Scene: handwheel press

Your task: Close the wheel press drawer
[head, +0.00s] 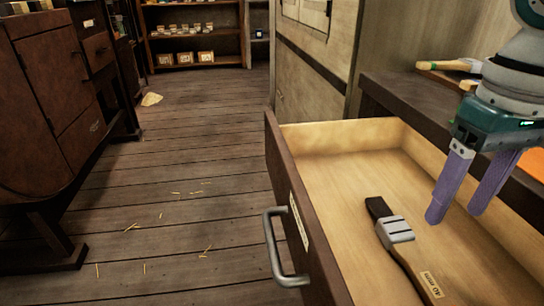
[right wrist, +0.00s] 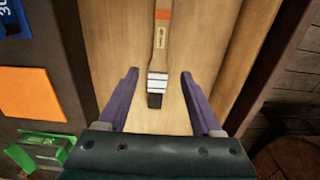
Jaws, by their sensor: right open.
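The drawer (head: 345,210) stands pulled out from under a dark bench. Its dark front panel carries a label and a grey bar handle (head: 277,250) on the left. A tool with a black tip, metal collar and wooden handle (head: 397,232) lies on the drawer floor; it also shows in the right wrist view (right wrist: 158,60). My right gripper (head: 453,211) is open and empty, fingers pointing down over the drawer's inside, to the right of the tool. In the right wrist view its purple fingers (right wrist: 158,75) are spread apart, with the tool between them in the picture. My left gripper is out of view.
The dark bench top (head: 395,92) runs above the drawer on the right, with a wooden-handled tool (head: 450,65) on it. An orange sheet (right wrist: 28,92) and a green item (right wrist: 40,150) lie beside the drawer. The plank floor (head: 170,190) left of the drawer is open, with scattered straw bits.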

